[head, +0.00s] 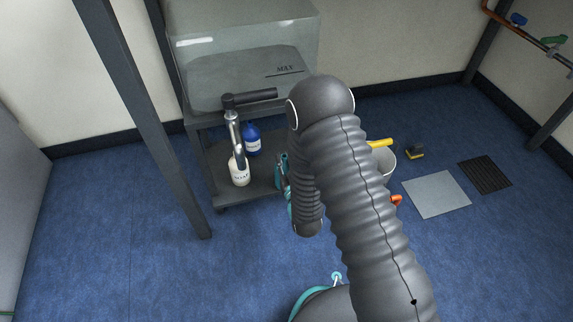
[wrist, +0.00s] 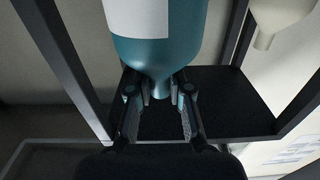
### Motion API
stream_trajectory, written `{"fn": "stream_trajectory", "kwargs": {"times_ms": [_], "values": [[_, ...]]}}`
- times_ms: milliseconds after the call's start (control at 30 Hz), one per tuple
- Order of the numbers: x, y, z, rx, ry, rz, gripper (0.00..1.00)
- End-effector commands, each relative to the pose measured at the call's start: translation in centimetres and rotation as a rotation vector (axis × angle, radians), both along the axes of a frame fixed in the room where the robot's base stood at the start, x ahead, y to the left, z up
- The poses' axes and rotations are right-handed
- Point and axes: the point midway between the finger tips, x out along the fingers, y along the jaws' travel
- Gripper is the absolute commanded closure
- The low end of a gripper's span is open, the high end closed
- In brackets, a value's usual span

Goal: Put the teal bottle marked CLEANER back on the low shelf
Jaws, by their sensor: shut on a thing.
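In the wrist view the teal bottle (wrist: 160,45) fills the top middle, its white label partly in frame and no wording readable. My gripper (wrist: 160,92) is shut on its narrow neck end. In the head view my arm hides most of the gripper and bottle. Teal patches (head: 283,168) show at the arm's left edge, beside the right side of the low shelf; I cannot tell bottle from gripper there. The dark low shelf (head: 262,186) sits under the tank. A dark shelf surface (wrist: 235,100) shows behind the bottle in the wrist view. Any contact with it is unclear.
A white SOAP bottle (head: 239,173) and a blue bottle (head: 252,140) stand on the low shelf's left part. A clear tank (head: 245,75) sits above. A grey post (head: 150,125) rises at left. A pale bucket (head: 388,162) stands right of my arm.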

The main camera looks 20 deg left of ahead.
Motion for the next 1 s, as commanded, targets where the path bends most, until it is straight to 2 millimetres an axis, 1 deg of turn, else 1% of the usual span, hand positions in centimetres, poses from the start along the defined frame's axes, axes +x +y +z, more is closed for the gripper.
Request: {"fn": "stream_trajectory", "kwargs": {"times_ms": [800, 900, 1000], "values": [[4.7, 2.9, 0.1, 0.001, -0.003, 0.000, 1.00], [5.1, 3.1, 0.1, 0.000, -0.002, 0.000, 1.00], [5.1, 3.1, -0.4, 0.000, -0.001, 0.000, 1.00]]}}
